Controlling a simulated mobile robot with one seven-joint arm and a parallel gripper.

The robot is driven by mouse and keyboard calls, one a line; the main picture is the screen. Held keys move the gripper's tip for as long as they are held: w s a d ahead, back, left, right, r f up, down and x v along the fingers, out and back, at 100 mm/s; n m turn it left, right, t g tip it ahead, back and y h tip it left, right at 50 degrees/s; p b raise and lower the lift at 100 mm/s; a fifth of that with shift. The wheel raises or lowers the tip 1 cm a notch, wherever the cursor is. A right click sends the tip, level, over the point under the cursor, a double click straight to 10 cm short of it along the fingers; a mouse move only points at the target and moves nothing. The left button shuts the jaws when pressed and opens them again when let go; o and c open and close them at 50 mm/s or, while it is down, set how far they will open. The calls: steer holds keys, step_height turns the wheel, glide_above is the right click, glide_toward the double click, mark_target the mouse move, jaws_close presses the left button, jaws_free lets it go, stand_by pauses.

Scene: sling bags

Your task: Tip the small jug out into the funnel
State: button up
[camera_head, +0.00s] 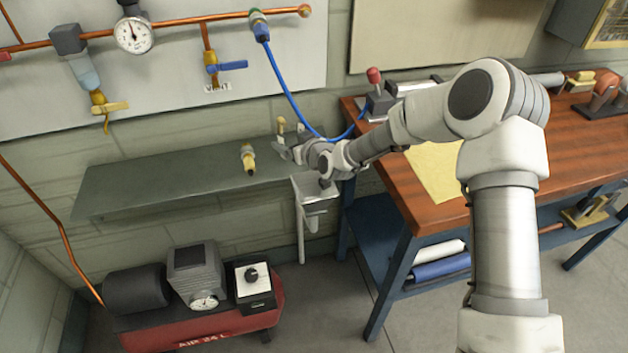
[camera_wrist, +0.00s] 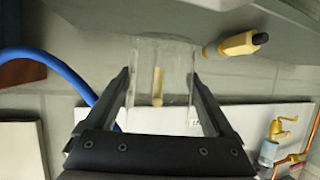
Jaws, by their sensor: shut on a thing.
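In the wrist view, my gripper (camera_wrist: 159,76) has its two fingers on either side of a clear, see-through, box-like thing (camera_wrist: 178,58). A tan rod (camera_wrist: 157,87) shows within its outline; I cannot tell whether it is inside or behind. I cannot tell whether the clear thing is the small jug. In the head view, my gripper (camera_head: 284,150) is over the right part of the grey shelf (camera_head: 140,187), and the held thing is too small to make out. No funnel can be recognised in either view.
A brass piece with a dark tip (camera_head: 248,158) is at the shelf, left of my gripper. A blue hose (camera_head: 283,82) hangs close behind. A wooden workbench (camera_head: 560,130) stands right. A red compressor (camera_head: 215,330) is below the shelf; copper pipes (camera_head: 185,21) run above.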

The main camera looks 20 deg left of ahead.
stand_by(0.3)
steer(key=shift+r, duration=1.5)
